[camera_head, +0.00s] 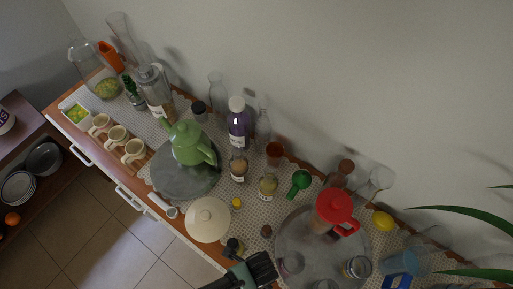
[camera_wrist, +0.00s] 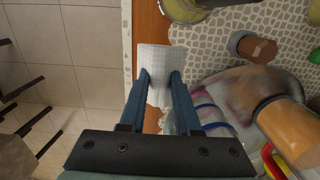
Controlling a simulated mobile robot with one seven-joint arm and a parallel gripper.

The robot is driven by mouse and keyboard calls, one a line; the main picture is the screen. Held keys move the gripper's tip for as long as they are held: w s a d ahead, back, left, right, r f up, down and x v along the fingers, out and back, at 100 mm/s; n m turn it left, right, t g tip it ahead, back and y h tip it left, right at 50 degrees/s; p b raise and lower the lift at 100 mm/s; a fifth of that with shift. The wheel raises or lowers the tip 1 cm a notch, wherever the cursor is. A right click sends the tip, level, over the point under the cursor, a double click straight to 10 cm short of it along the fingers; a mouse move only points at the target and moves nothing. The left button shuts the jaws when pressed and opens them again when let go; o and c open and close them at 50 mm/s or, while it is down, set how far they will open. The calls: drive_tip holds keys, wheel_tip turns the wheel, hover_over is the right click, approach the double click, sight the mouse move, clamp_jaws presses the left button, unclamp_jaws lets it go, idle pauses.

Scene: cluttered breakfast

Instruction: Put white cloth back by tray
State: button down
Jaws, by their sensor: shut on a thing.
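A small white cloth (camera_wrist: 153,57) with a fine check pattern is between my gripper's two blue fingers in the wrist view, its far part sticking out past the fingertips. My gripper (camera_wrist: 158,80) is shut on it, over the counter's front edge. In the head view my gripper (camera_head: 240,262) is at the bottom centre, and I cannot make out the cloth there. A round grey tray (camera_head: 290,235) lies right of my gripper, under a red-lidded jug (camera_head: 335,208). Another round grey tray (camera_head: 170,185) bears a green teapot (camera_head: 190,146).
A cream lidded pot (camera_head: 207,220) stands left of my gripper. Bottles and jars crowd the lace-covered counter, including a purple bottle (camera_head: 238,125) and an amber jar (camera_head: 268,186). Cups (camera_head: 133,150) stand at the left. Tiled floor (camera_head: 100,220) lies open below the front edge.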

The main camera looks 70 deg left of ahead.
drive_tip(key=shift+f, duration=1.35)
drive_tip(key=shift+f, duration=0.15)
drive_tip(key=c, duration=0.6)
unclamp_jaws()
drive_tip(key=r, duration=1.2)
drive_tip(key=shift+w+d+r, duration=0.15)
drive_tip(key=shift+d, duration=0.05)
